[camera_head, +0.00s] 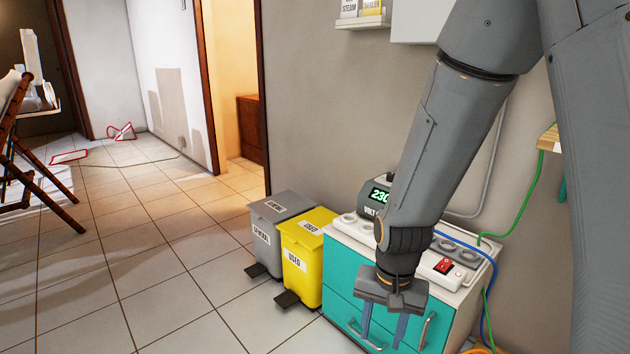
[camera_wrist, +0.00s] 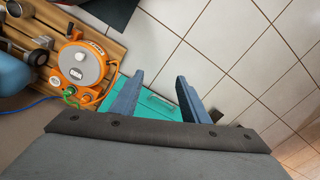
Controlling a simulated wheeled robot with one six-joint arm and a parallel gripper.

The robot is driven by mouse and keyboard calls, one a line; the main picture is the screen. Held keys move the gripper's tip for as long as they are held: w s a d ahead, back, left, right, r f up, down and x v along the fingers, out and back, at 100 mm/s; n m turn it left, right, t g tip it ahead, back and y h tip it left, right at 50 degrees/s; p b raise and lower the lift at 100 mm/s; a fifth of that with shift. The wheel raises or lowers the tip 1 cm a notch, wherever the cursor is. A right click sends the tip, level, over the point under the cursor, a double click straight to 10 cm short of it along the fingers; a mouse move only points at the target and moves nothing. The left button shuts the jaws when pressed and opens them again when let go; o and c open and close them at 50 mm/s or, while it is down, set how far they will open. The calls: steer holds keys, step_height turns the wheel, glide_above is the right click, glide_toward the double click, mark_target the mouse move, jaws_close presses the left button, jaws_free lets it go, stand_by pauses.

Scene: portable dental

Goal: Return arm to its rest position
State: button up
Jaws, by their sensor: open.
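My arm reaches down from the upper right in the head view. My gripper (camera_head: 384,330) points downward, open and empty, in front of the teal cabinet (camera_head: 343,300). In the wrist view my gripper (camera_wrist: 158,95) shows two blue-grey fingers spread apart with nothing between them. Part of the teal cabinet (camera_wrist: 155,106) shows beyond the fingers. My arm hides part of the cabinet top.
On the cabinet top stand a voltage display unit (camera_head: 376,196) and a red switch (camera_head: 444,266). A yellow bin (camera_head: 302,262) and a grey bin (camera_head: 270,232) stand to the left. An orange device (camera_wrist: 83,66) sits on wooden slats. The tiled floor at left is mostly clear.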

steer(key=s+a+r+n, duration=1.1)
steer(key=s+a+r, duration=0.1)
steer(key=s+a, duration=0.4)
steer(key=d+r+m+p, duration=0.3)
steer(key=d+r+p, duration=0.7)
steer(key=r+p, duration=0.3)
steer(key=d+r+m+p, duration=0.3)
steer(key=d+r+p, duration=0.8)
steer(key=p, duration=0.6)
step_height(320, 180, up, 2)
steer(key=shift+d+r+m, duration=0.15)
steer(key=shift+d+m, duration=0.1)
steer(key=shift+m, duration=0.05)
steer(key=shift+c, duration=0.3)
